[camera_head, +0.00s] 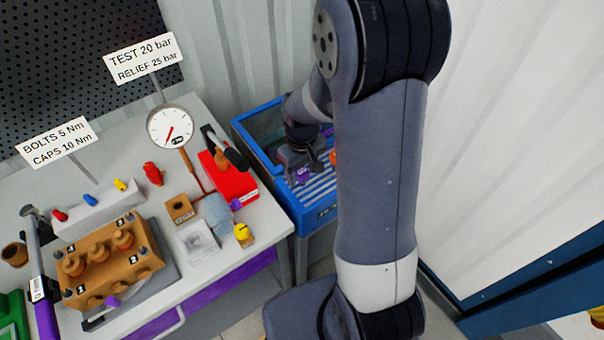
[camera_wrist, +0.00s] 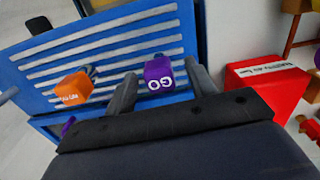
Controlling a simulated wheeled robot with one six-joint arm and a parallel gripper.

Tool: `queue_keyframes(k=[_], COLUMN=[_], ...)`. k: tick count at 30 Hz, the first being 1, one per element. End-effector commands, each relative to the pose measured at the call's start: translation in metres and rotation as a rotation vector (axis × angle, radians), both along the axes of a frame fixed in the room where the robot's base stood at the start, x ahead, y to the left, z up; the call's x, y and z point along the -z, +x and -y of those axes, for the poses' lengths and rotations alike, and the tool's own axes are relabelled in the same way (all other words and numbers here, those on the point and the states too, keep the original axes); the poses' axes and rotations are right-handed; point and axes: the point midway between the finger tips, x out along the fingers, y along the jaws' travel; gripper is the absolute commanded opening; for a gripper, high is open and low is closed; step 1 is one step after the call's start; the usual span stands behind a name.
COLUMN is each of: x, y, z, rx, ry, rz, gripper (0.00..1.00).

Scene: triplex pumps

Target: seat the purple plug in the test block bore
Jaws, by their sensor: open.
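The purple plug (camera_wrist: 158,77), a block marked "GO", is in the blue slatted crate. In the wrist view it lies between the two open fingers of my gripper (camera_wrist: 161,84), with gaps seen beside it. In the head view, my gripper (camera_head: 298,158) reaches down into the crate, and a bit of the purple plug (camera_head: 303,175) shows below it. The plug's lower part is hidden. A small brown block (camera_head: 179,208) with a dark bore and a label stands on the bench; it looks like the test block.
An orange marked block (camera_wrist: 73,88) lies left of the plug in the blue crate (camera_head: 262,149).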

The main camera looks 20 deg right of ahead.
Motion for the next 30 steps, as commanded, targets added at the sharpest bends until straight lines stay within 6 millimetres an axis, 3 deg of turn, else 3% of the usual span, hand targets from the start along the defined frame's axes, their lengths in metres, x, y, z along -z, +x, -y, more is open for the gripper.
queue_keyframes(k=[5,22,30], x=[0.0,-0.0003,-0.0021], y=[0.0001,0.0001,0.0004], z=[0.0001,0.0001,0.0], rx=[0.0,0.0,0.0], ry=[0.0,0.0,-0.001], rz=[0.0,0.0,0.001], gripper=[0.51,0.04,0.03])
